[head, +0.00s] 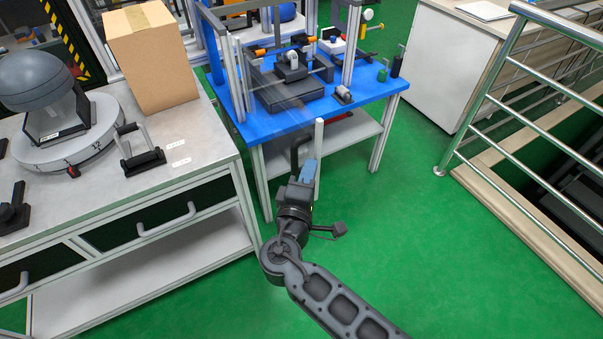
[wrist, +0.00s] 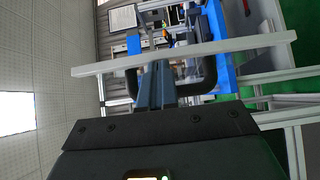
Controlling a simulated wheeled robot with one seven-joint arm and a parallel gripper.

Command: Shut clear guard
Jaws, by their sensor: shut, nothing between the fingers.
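The clear guard (head: 281,98) is a faint transparent pane on the drop tower above the blue table. It stands swung out past the table's front edge, open. Its pale upright edge bar (head: 318,160) shows in the head view and crosses the wrist view as a long light bar (wrist: 105,67). A black handle (head: 295,152) is by this bar; its bent arms also show in the wrist view (wrist: 209,72). My gripper (head: 308,170) is shut and empty, close by the bar and handle. Its fingertips (wrist: 157,70) lie between the handle's arms in the picture; contact is unclear.
The blue table (head: 262,128) carries the drop tower's metal frame (head: 349,45) and a dark base block (head: 290,92). A grey workbench (head: 180,165) with a cardboard box (head: 150,60) stands at left. Metal railings (head: 500,75) stand at right. Green floor (head: 400,220) is clear between.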

